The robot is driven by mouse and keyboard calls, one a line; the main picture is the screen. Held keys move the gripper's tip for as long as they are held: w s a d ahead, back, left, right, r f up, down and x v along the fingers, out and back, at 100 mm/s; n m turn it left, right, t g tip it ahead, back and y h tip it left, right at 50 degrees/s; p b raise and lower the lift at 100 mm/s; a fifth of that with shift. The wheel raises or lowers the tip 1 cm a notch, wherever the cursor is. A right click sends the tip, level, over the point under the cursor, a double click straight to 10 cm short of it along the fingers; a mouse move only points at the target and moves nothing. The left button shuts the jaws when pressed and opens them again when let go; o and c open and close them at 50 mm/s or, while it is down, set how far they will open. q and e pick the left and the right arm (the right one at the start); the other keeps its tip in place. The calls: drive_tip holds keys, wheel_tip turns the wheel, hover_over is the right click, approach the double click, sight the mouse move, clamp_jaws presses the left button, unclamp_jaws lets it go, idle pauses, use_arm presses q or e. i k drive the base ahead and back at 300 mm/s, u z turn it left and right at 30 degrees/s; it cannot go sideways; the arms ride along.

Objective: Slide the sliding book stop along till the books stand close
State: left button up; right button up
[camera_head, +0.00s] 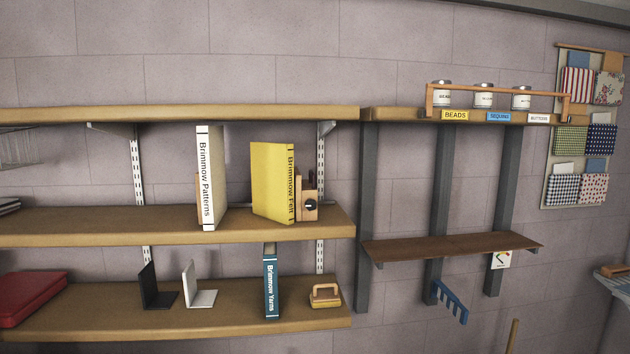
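On the middle shelf (120,222) a white book, Brimmow Patterns (207,180), stands upright. To its right, across a wide gap, stands a yellow book, Brimmow Felt (270,182), leaning slightly. A wooden block with a dark round knob, which looks like the sliding book stop (309,203), is just right of the yellow book, near the shelf's right end. I cannot tell whether it touches the book. A sliver of wood shows at the white book's left edge, mostly hidden. Neither of my grippers is in view.
The lower shelf (230,322) holds a black bookend (152,290), a white bookend (198,290), a teal book (271,282), a wooden-handled item (325,295) and a red case (32,297). The upper shelf (180,113) overhangs the books. A brown shelf (450,246) is at right.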

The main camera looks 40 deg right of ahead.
sight(304, 190)
drive_tip(key=k, duration=0.5)
drive_tip(key=z, duration=0.55)
drive_tip(key=i, duration=0.95)
drive_tip(key=u, duration=0.25)
